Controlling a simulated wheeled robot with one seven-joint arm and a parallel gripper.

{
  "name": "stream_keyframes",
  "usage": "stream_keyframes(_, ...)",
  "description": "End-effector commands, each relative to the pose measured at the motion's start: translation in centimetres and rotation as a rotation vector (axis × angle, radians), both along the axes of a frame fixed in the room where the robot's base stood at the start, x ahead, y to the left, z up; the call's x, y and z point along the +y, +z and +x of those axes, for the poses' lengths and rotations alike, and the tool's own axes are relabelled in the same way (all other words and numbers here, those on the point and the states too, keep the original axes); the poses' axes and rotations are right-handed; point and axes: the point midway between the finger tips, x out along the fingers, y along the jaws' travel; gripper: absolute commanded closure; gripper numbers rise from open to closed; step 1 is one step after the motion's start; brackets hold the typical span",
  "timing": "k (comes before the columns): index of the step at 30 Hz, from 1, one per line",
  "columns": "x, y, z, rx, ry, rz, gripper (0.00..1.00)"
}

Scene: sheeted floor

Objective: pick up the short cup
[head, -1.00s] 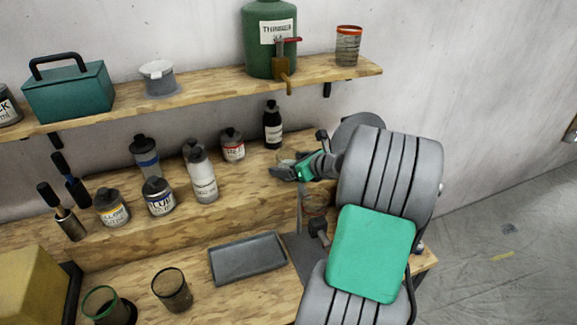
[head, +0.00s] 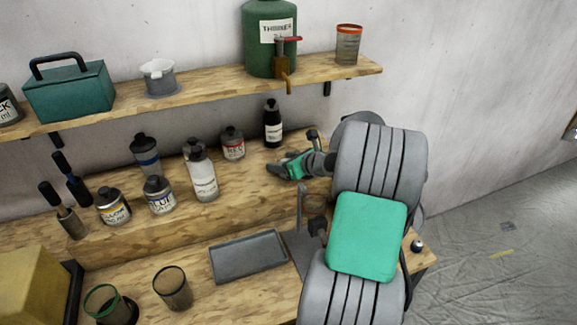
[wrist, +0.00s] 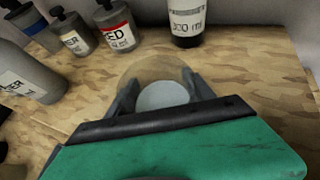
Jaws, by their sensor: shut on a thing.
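My gripper (head: 284,169) is over the raised back ledge of the bench, in front of the black bottle. In the wrist view its two dark fingers (wrist: 165,100) are closed on either side of a short clear cup (wrist: 150,68). The cup is see-through, with a pale round bottom between the fingers. Its near side is hidden by my gripper's body. In the head view the cup is hard to make out behind the fingers. I cannot tell whether it touches the wood.
The black bottle (head: 272,124) and the red-labelled bottle (head: 232,144) stand close behind the gripper. A white-labelled bottle (head: 201,172) is to its left. A grey tray (head: 248,257) and dark cup (head: 172,289) are on the lower bench. The shelf (head: 215,88) runs above.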

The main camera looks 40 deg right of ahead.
Motion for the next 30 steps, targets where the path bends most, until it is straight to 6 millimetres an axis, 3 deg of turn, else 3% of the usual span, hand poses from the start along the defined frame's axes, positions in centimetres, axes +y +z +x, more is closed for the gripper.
stream_keyframes(9, 0.0, 0.0, 0.0, -0.001, 0.000, 0.000, 0.84)
stream_keyframes(20, 0.0, 0.9, 0.0, -0.004, 0.001, -0.004, 0.85)
stream_keyframes(24, -0.1, 3.3, 0.1, -0.005, 0.001, -0.007, 0.85)
stream_keyframes(30, 0.7, 8.8, -4.6, -0.006, -0.004, -0.008, 0.85)
